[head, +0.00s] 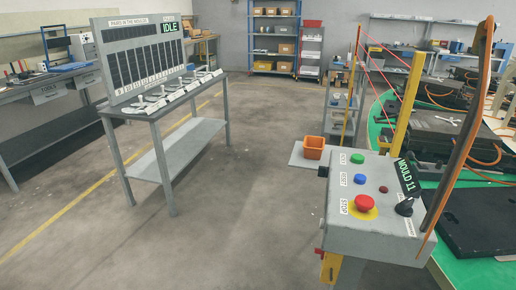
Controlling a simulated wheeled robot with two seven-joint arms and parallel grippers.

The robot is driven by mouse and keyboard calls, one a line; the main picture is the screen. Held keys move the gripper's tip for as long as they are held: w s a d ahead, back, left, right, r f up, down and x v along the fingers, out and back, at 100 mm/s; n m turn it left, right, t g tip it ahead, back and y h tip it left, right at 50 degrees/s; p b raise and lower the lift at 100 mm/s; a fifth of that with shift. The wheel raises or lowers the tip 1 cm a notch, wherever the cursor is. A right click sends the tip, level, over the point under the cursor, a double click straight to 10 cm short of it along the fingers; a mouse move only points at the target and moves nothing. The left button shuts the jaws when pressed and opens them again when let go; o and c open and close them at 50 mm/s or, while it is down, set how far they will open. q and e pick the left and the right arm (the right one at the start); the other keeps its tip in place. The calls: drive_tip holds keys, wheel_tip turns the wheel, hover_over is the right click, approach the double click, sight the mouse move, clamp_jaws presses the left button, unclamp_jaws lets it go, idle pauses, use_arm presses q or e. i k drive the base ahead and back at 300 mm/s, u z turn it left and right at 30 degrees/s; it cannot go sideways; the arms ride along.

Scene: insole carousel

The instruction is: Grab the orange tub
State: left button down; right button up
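The orange tub (314,147) stands at mid-distance, right of the picture's centre. It is upright on a pale grey low surface (300,163), just behind the control box. It looks small, and I cannot see what is in it. Neither of my grippers shows in the head view.
A grey control box (372,206) with coloured buttons stands in front at the right, close to the tub. A green carousel table (470,272) with black moulds lies at the far right. A grey bench (165,105) with a display board is at left. The floor (240,200) between is clear.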

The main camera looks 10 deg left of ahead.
sight(314, 146)
drive_tip(key=u, duration=1.35)
drive_tip(key=i, duration=3)
drive_tip(key=z, duration=2.05)
